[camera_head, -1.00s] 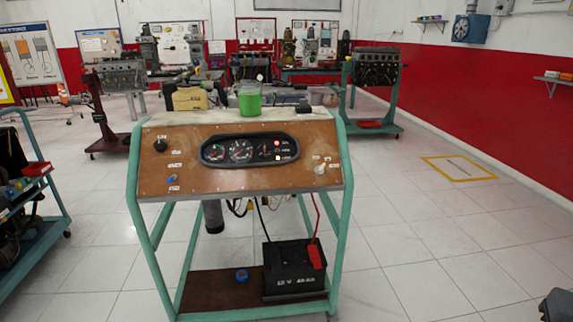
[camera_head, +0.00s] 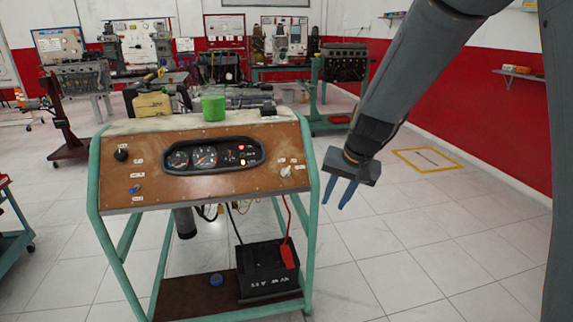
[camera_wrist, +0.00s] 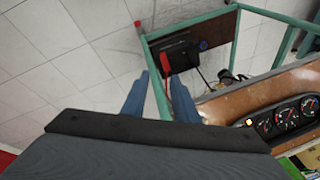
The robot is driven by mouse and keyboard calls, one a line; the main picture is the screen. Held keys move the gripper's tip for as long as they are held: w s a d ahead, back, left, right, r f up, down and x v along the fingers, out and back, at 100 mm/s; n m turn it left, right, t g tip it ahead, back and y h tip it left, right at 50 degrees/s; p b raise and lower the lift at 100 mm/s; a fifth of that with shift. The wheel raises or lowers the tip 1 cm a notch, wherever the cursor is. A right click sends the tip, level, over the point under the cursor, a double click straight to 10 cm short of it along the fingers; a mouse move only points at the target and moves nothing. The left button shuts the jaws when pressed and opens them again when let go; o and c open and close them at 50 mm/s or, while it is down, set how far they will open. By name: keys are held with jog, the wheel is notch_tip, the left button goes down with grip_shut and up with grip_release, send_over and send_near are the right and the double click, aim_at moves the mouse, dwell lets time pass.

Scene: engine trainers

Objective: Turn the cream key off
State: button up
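The cream key (camera_head: 286,171) is on the right side of the brown control panel (camera_head: 150,177) of the engine trainer, right of the gauge cluster (camera_head: 213,157). A small lamp (camera_head: 242,163) glows in the cluster. My gripper (camera_head: 336,197) is open and empty, with its blue fingers pointing down. In the head view it appears to the right of the panel and the key, apart from both. In the wrist view the fingers (camera_wrist: 160,82) are spread. The panel (camera_wrist: 232,110) lies to their right there, and I cannot make out the key.
The green frame (camera_head: 310,215) surrounds the panel. A black battery (camera_head: 265,270) with a red terminal cover sits on its lower shelf. A green container (camera_head: 213,108) stands on top. Open tiled floor (camera_head: 400,255) lies right of the trainer.

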aim_at(290, 166)
jog(key=w+a+r+t, duration=0.1)
jog(key=w+a, duration=0.2)
jog(key=w, duration=0.2)
jog(key=w+a+r+m+y+p, duration=0.1)
jog(key=w+a, duration=0.3)
jog(key=w, duration=0.2)
jog(key=w+a+r+t+p, duration=0.1)
jog(key=w+a, duration=0.3)
jog(key=w, duration=0.2)
jog(key=shift+w+a+m+t+y, duration=0.15)
jog(key=shift+w+m+t+y, duration=0.15)
jog(key=shift+m+y, duration=0.1)
jog(key=shift+p+x, duration=0.65)
jog(key=shift+x, duration=2.65)
grip_shut()
